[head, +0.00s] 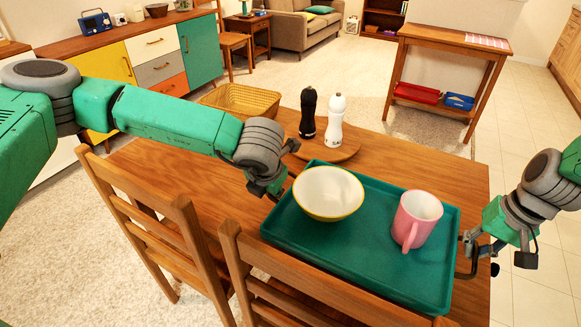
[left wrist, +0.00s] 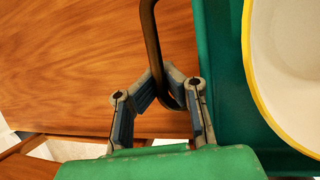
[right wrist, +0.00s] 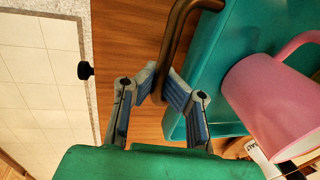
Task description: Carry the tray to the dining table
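The green tray (head: 370,273) is over the wooden dining table (head: 180,160), near its right end. I cannot tell whether it rests on the wood or hovers just above. It carries a white bowl with a yellow rim (head: 328,192) and a pink mug (head: 417,218), both upright. My left gripper (head: 277,188) is at the tray's left side, its fingers (left wrist: 168,92) closed around a dark metal handle (left wrist: 152,40). My right gripper (head: 468,243) is at the right side, its fingers (right wrist: 163,88) closed around the other handle (right wrist: 176,35).
A dark pepper mill (head: 308,113) and a white salt mill (head: 334,118) stand on a round board (head: 345,152) behind the tray. A yellow basket (head: 242,99) is at the far left of the table. Wooden chairs (head: 185,215) line the near side. A console (head: 450,42) stands beyond.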

